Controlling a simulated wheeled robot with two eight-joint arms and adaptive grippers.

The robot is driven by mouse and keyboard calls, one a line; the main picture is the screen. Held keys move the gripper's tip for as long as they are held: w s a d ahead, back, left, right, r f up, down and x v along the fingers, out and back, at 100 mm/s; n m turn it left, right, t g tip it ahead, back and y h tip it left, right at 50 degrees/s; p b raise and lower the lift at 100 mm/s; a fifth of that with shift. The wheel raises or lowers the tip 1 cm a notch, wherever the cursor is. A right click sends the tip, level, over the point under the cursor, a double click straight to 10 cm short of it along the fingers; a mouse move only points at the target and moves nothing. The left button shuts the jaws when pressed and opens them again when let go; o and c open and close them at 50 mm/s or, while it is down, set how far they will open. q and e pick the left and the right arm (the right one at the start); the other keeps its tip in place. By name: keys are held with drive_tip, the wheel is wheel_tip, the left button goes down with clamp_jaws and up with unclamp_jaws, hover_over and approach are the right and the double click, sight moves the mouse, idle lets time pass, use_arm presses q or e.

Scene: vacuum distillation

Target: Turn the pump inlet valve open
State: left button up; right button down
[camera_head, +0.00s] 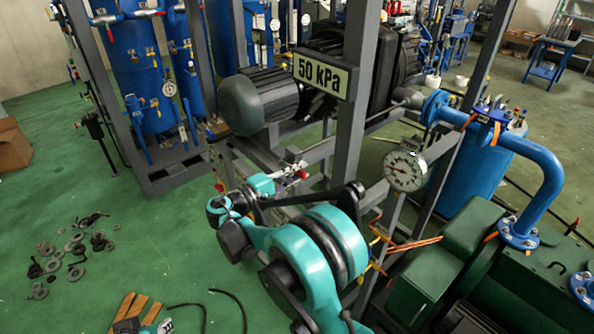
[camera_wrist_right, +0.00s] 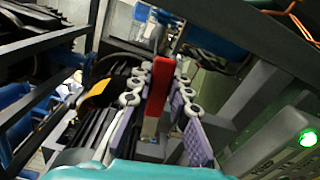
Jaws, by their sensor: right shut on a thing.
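A red bar-shaped handle (camera_wrist_right: 160,82), which I take for the pump inlet valve's handle, stands between the fingers of my right gripper (camera_wrist_right: 161,97) in the right wrist view. The gripper is shut on it, with a lilac pad on each side. In the head view my right gripper (camera_head: 288,173) is small, at the end of the teal arm, by a grey frame. A bit of red (camera_head: 302,174) shows at its fingertips. The valve body and pipe behind the handle are hidden or too small to tell.
A round gauge (camera_head: 405,169) hangs on the frame right of the arm. A "50 kPa" sign (camera_head: 322,74) and a dark motor (camera_head: 258,100) are above. A blue pipe (camera_head: 535,165) and green machine (camera_head: 445,250) stand right. Small parts (camera_head: 75,247) lie on the floor.

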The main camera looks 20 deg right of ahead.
drive_tip(key=shift+f+m, duration=0.4)
idle(0.3)
drive_tip(key=c, duration=1.4)
unclamp_jaws()
drive_tip(key=shift+s, duration=0.1)
drive_tip(key=v, duration=1.2)
